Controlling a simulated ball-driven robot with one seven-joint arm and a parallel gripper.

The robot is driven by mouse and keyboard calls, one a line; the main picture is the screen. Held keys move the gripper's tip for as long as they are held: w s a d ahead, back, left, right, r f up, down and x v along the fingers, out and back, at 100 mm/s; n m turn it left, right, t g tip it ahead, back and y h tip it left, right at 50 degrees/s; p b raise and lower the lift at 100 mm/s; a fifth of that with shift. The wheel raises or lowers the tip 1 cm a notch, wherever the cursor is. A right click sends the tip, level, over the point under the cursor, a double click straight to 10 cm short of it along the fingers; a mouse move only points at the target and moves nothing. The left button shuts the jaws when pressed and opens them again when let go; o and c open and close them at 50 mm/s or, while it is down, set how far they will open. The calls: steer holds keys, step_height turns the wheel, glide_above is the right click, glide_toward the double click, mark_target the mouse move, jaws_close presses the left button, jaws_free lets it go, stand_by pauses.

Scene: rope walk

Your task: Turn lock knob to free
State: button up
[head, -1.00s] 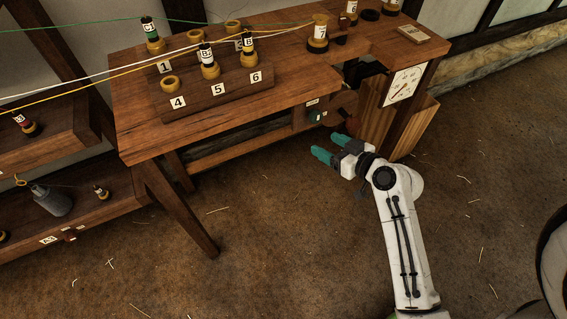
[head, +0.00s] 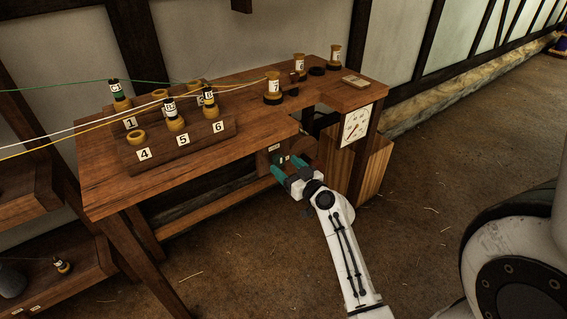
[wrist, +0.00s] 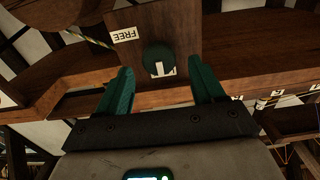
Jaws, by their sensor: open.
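The lock knob (wrist: 160,60) is a round dark green knob with a white mark, on a wooden panel under the bench top. A FREE label (wrist: 124,35) is on the panel, beside the knob in the wrist view. My gripper (wrist: 161,80) is open, its two green fingers pointing toward the panel, with the knob ahead between them. I cannot tell whether the fingertips reach past it. In the head view my gripper (head: 290,165) is under the bench's front edge, and the knob is largely hidden there.
The wooden bench (head: 190,160) carries a rack of numbered bobbins (head: 190,142) and taut strands run off to the left. A dial (head: 355,126) hangs at its right, above a wooden box (head: 372,170). Open floor (head: 420,220) lies to the right.

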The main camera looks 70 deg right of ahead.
steer(key=shift+x, duration=0.95)
steer(key=c, duration=1)
